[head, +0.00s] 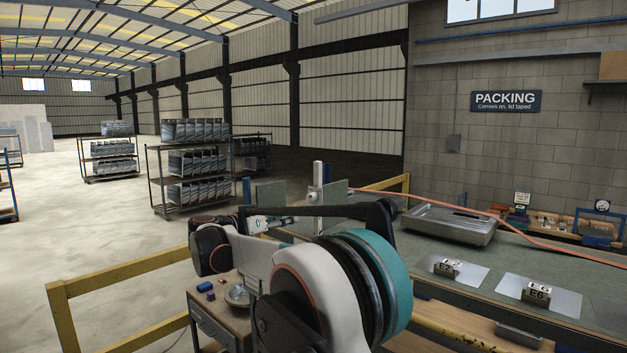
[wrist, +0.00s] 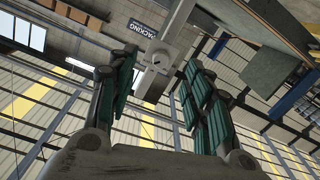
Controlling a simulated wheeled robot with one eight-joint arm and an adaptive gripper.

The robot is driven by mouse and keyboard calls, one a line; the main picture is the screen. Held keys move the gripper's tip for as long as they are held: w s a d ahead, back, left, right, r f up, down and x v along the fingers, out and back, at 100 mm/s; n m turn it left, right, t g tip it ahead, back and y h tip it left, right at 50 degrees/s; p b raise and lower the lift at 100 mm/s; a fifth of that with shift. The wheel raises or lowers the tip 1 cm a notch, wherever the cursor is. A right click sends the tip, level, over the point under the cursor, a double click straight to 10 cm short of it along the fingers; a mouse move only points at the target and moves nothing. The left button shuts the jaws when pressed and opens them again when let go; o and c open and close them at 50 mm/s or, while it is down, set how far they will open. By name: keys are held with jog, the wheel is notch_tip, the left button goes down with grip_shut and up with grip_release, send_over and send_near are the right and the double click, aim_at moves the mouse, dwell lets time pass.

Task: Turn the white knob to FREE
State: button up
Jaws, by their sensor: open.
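A pale post with a blocky head (wrist: 160,57) shows between my fingers in the wrist view. A rounded pale part on that head looks like the white knob (wrist: 161,60), but its pointer and any FREE mark are too small to read. In the head view the pale post (head: 318,174) stands at the near end of the green-topped bench, beyond my arm. My gripper (wrist: 159,63) is open, with its teal-padded fingers spread either side of the head in the picture. Nothing is between the pads, and I cannot tell how far the knob is from them. My arm hides the lower post in the head view.
A small cabinet (head: 232,306) with loose items stands at the lower left, beside a yellow rail (head: 120,270). Open floor (head: 70,225) lies at left.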

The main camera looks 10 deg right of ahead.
aim_at(309, 198)
jog(key=shift+m+h, duration=0.4)
jog(key=p+x, duration=0.1)
jog(key=x, duration=0.3)
jog(key=w+r+p+x, duration=0.1)
jog(key=p+x, duration=0.1)
jog(key=x, duration=0.2)
jog(key=a+r+p+x, duration=0.1)
jog(key=x, duration=0.4)
jog(key=shift+w+p, duration=0.4)
jog(key=shift+w, duration=0.05)
jog(key=c, duration=1.1)
